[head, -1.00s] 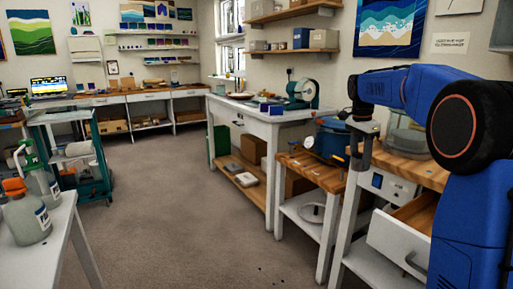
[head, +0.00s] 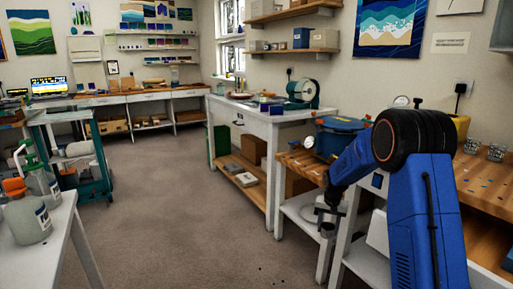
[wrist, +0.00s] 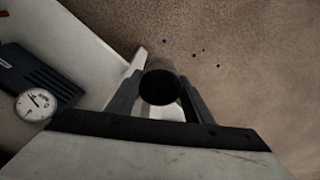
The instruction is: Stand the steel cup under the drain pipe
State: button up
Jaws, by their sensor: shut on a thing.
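The steel cup (head: 327,228) hangs in my gripper (head: 328,212), low in front of the wooden-topped stand and beside its lower white shelf. In the wrist view my gripper (wrist: 160,100) is shut on the cup, one finger on either side. The cup's round dark mouth (wrist: 160,87) faces the camera; its inside is too dark to read. I cannot clearly make out the drain pipe; the area below the blue pot (head: 340,138) is partly hidden by my arm.
A gauge (wrist: 35,104) sits by a dark ribbed box at left in the wrist view. Brown floor (wrist: 250,70) with dark specks is open at right. Glass cups (head: 496,152) stand on the right bench. The aisle floor (head: 170,210) is clear.

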jog(key=s+a+f+n, duration=0.1)
jog(key=s+f, duration=0.4)
jog(key=f, duration=0.6)
jog(key=s+a+f+n, duration=0.1)
jog(key=s+f+n, duration=0.2)
jog(key=f, duration=0.7)
jog(key=shift+s+a+f, duration=0.15)
jog(key=shift+s+f, duration=0.2)
jog(key=shift+s, duration=0.55)
